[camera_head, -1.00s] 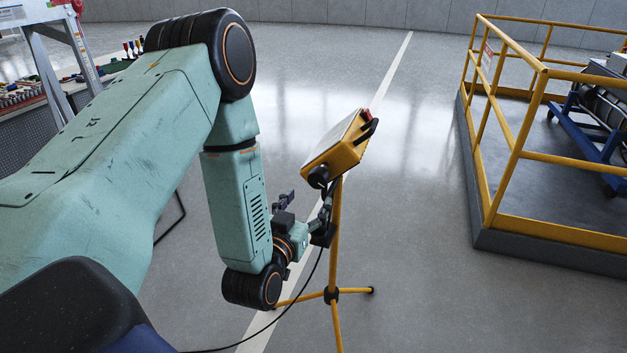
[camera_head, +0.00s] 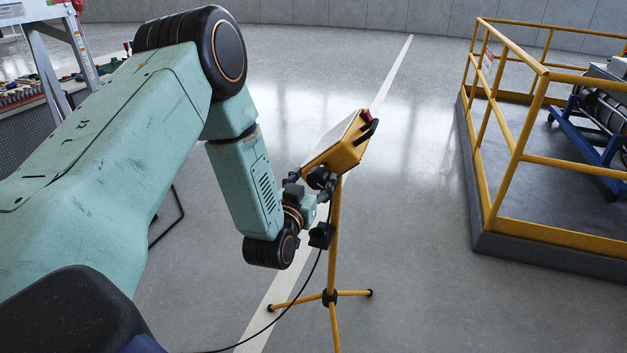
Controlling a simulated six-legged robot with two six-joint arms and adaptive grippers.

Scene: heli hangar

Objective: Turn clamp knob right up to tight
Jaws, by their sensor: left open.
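A yellow box (camera_head: 338,153) with a pale top face stands tilted on a yellow tripod (camera_head: 335,230). A round black knob (camera_head: 318,177) sits on the box's lower near side. A black lobed knob (camera_head: 321,235) sits lower, beside the tripod post. I cannot tell for certain which of them is the clamp knob. My left gripper (camera_head: 309,184) is open just under the box, its dark fingers close to the round knob. Whether they touch it cannot be told. The lobed knob is just below the gripper. My right gripper is out of view.
A black cable (camera_head: 290,310) hangs from the stand to the floor. A yellow railing (camera_head: 535,130) on a grey platform stands at right, with a blue cart (camera_head: 590,145) inside. A ladder (camera_head: 45,70) and a bench with small items are at left. The floor between stand and platform is clear.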

